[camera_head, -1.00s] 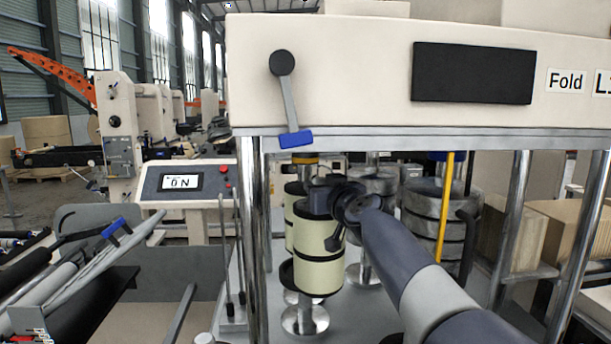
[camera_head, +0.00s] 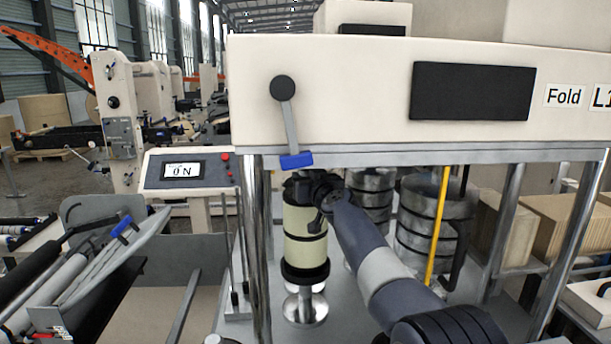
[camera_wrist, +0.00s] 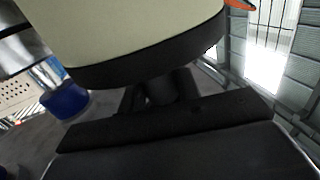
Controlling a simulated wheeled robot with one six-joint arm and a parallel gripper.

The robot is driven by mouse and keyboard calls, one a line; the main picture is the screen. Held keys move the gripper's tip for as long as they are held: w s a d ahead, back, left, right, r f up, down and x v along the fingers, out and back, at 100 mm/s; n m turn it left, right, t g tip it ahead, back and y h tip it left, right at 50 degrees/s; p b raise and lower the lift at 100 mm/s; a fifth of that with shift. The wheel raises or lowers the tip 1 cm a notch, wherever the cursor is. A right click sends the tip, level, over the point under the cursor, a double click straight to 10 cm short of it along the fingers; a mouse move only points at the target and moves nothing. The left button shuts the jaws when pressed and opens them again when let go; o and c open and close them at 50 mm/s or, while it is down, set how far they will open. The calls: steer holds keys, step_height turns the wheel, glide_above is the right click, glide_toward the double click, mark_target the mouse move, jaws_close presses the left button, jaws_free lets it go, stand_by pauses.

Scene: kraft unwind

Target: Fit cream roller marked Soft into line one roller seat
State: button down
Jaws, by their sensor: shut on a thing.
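A cream roller (camera_head: 304,222) with dark bands stands upright in the head view, under the front left of the cream machine housing. My gripper (camera_head: 305,186) is shut on its dark top end. In the wrist view the roller (camera_wrist: 135,30) fills the top, with its black end band close to my gripper (camera_wrist: 163,92). Just below the roller is a black collar (camera_head: 304,272) on a chrome post with a round foot (camera_head: 305,308). The roller looks in line with this post; I cannot tell whether it touches the collar. Its "Soft" marking is not visible.
The housing (camera_head: 330,95) carries "Fold" and "L1" labels and a lever with a blue grip (camera_head: 296,160). A chrome column (camera_head: 256,240) stands close left of the roller. Grey rollers (camera_head: 432,235) and a yellow bar (camera_head: 437,225) stand to the right. A console (camera_head: 186,171) reads ON.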

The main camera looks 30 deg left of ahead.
steer(key=shift+a+f+b, duration=0.1)
steer(key=shift+f+b, duration=0.45)
steer(key=c, duration=1)
jaws_free()
steer(key=shift+f, duration=0.25)
steer(key=shift+c, duration=0.2)
steer(key=b+v, duration=0.9)
steer(key=v, duration=0.3)
steer(key=shift+b, duration=0.3)
steer(key=shift+w+r, duration=0.1)
